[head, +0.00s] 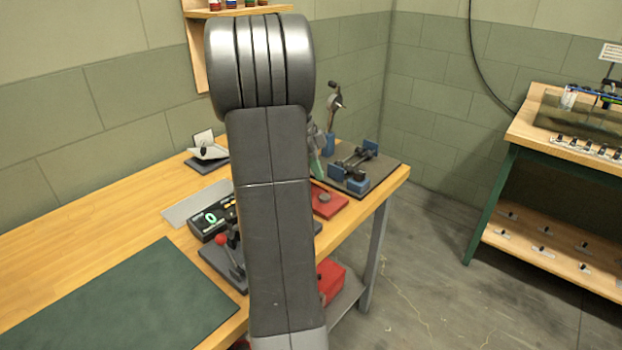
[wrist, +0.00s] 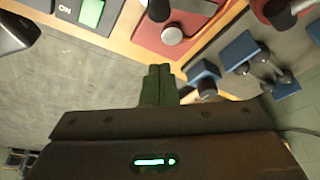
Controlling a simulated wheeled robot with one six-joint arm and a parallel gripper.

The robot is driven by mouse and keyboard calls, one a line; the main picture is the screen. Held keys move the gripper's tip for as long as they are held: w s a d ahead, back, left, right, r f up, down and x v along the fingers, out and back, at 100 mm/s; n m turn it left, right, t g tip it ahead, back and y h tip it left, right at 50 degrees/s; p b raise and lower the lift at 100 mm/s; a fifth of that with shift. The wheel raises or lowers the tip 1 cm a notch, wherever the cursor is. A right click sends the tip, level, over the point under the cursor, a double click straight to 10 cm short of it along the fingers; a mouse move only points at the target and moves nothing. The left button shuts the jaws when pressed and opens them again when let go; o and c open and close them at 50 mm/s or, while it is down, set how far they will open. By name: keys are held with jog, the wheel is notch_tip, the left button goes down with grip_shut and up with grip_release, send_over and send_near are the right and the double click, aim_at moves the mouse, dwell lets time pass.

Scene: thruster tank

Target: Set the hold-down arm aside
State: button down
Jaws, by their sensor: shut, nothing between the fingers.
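My gripper (wrist: 159,70) is shut and empty, its green fingers together in the wrist view. In the head view its fingers (head: 316,169) show just right of my arm, above the right end of the bench and beside a fixture with blue blocks (head: 348,185) on a dark plate. Dark rods (head: 356,159) run between the blocks. In the wrist view a blue block (wrist: 238,48) of this fixture is right of the fingers, clear of them. I cannot tell for sure which part is the hold-down arm. My arm hides the middle of the bench.
A red plate with a grey knob (head: 325,198) lies in front of the fixture. A display box (head: 210,219) and a red-knobbed lever (head: 221,240) stand left of my arm. A crank-like device (head: 334,103) rises behind. The wooden bench (head: 100,240) is clear at left.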

jog(key=v, duration=0.7)
jog(key=shift+w, duration=0.15)
jog(key=d+f+n+p, duration=0.1)
jog(key=f+n, duration=0.1)
jog(key=d+f+n+t+p, duration=0.1)
jog(key=f+n+p, duration=0.1)
jog(key=f, duration=0.1)
jog(key=w+d+f+n+p, duration=0.1)
jog(key=f+n, duration=0.1)
jog(key=f, duration=0.1)
jog(key=shift+w+d+f+t+p, duration=0.1)
jog(key=shift+w+d+t+p, duration=0.05)
jog(key=shift+d+t+p, duration=0.2)
jog(key=n+p, duration=0.1)
jog(key=n+t+p, duration=0.1)
jog(key=n, duration=0.1)
jog(key=n+y+p, duration=0.1)
jog(key=shift+w+d+f, duration=0.35)
jog(key=shift+w+d+n+t+p, duration=0.15)
jog(key=shift+w+n+t+p, duration=0.1)
jog(key=shift+n+p, duration=0.6)
jog(key=shift+w+d+f+n+y+p, duration=0.15)
jog(key=shift+n+y+p, duration=0.2)
jog(key=shift+p, duration=0.4)
